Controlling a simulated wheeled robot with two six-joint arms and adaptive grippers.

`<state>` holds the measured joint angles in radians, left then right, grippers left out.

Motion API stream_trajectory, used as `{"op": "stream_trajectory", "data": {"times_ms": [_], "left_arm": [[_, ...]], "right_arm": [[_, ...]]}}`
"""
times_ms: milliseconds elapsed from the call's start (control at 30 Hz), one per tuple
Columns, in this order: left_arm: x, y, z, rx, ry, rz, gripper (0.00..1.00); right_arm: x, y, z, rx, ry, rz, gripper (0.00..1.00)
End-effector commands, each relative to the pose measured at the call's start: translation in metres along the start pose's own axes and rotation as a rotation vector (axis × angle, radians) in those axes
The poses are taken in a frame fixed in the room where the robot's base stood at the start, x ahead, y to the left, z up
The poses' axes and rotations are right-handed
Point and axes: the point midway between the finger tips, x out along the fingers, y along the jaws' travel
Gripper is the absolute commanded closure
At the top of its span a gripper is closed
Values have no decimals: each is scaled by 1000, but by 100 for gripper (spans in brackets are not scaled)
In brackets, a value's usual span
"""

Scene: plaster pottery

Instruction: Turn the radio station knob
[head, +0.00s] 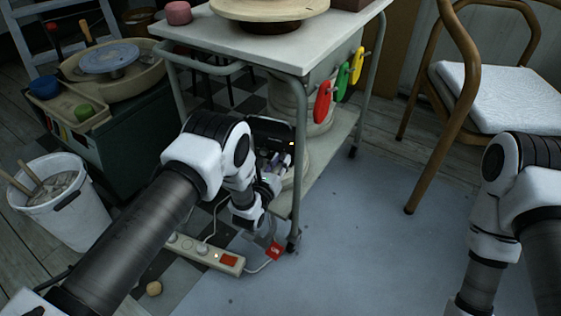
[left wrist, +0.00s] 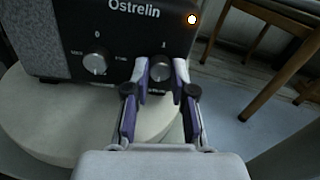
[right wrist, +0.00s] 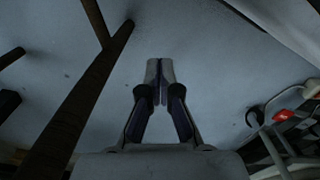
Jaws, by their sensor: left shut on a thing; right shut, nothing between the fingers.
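A dark radio (left wrist: 130,35) marked "Ostrelin" stands on a round pale surface in the left wrist view. It also shows partly in the head view (head: 270,133), under the cart top and behind my left arm. Its front has a left knob (left wrist: 96,63) and a right knob (left wrist: 160,66). An orange light glows at its upper right corner. My left gripper (left wrist: 161,72) is shut on the right knob, with one finger on each side. My left gripper (head: 268,182) is partly hidden by its own arm in the head view. My right gripper (right wrist: 160,68) is shut and empty above the floor.
The cart (head: 260,45) has a top above the radio and a leg close to my left gripper. A power strip (head: 205,254) with cables lies on the floor. A chair (head: 490,95) stands at the right, and a white bucket (head: 75,215) at the left.

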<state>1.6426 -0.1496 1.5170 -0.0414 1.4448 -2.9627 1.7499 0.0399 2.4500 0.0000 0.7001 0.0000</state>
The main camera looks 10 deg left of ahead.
Motion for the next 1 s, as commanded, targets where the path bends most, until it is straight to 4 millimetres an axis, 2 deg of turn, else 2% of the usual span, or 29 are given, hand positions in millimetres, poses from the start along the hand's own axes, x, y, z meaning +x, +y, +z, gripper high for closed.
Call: {"op": "stream_trajectory", "data": {"times_ms": [467, 500, 567, 867, 1000], "left_arm": [[0, 1, -1, 16, 2, 2, 100], [0, 1, -1, 16, 2, 2, 69], [0, 1, -1, 16, 2, 2, 50], [-1, 0, 0, 15, 2, 1, 50], [-15, 0, -1, 15, 4, 1, 50]], "right_arm": [[0, 0, 0, 0, 0, 0, 100], [0, 0, 0, 0, 0, 0, 100], [0, 0, 0, 0, 0, 0, 100], [0, 0, 0, 0, 0, 0, 100], [0, 0, 0, 0, 0, 0, 100]]}}
